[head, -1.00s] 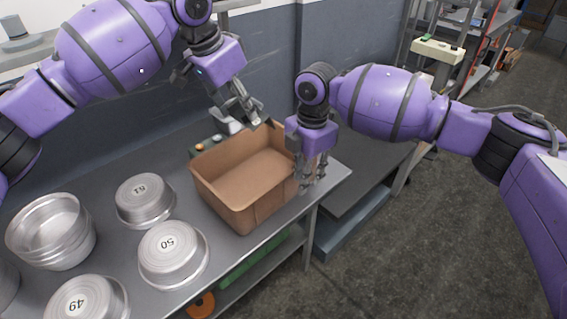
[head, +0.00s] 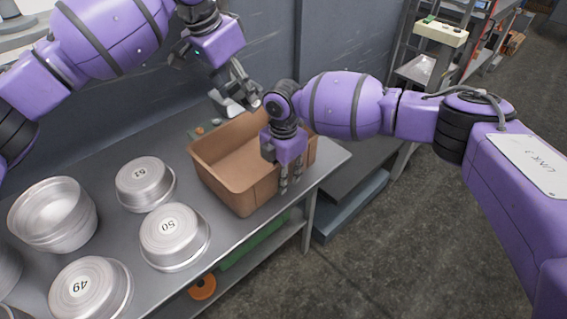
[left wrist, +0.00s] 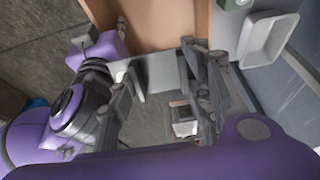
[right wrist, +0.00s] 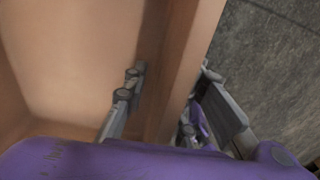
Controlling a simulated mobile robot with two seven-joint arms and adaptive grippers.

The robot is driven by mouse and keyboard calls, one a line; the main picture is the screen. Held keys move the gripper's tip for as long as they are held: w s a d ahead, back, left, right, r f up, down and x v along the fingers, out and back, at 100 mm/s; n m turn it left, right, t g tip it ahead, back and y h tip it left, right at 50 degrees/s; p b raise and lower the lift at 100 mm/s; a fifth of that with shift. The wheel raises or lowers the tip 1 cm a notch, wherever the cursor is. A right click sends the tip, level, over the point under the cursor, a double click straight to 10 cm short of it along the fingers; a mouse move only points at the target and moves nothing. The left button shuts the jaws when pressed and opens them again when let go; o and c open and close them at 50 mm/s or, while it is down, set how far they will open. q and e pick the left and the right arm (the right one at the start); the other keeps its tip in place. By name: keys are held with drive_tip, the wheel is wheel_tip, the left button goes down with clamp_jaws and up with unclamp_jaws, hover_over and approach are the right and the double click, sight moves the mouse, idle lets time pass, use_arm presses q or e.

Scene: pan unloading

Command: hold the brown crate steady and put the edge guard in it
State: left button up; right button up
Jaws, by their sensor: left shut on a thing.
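The brown crate (head: 213,180) stands open and upright on the metal table; its visible inside is bare. My left gripper (head: 243,97) is above the crate's far rim, shut on the grey edge guard (left wrist: 163,73), which shows between its fingers in the left wrist view. In the head view the guard is small and partly hidden by the fingers. My right gripper (head: 289,183) points down at the crate's near right wall. In the right wrist view its fingers (right wrist: 172,100) are apart, one on the inner side and one outside the wall; firm contact is not visible.
Several round metal pans, numbered 49 (head: 90,290), 50 (head: 174,237) and another (head: 145,184), stand left of the crate, beside stacked pans (head: 53,213). A white tray (left wrist: 268,40) lies behind the crate. The wall is close behind; the table's edge is close on the right.

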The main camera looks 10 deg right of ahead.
drive_tip(key=shift+f, duration=0.7)
clamp_jaws()
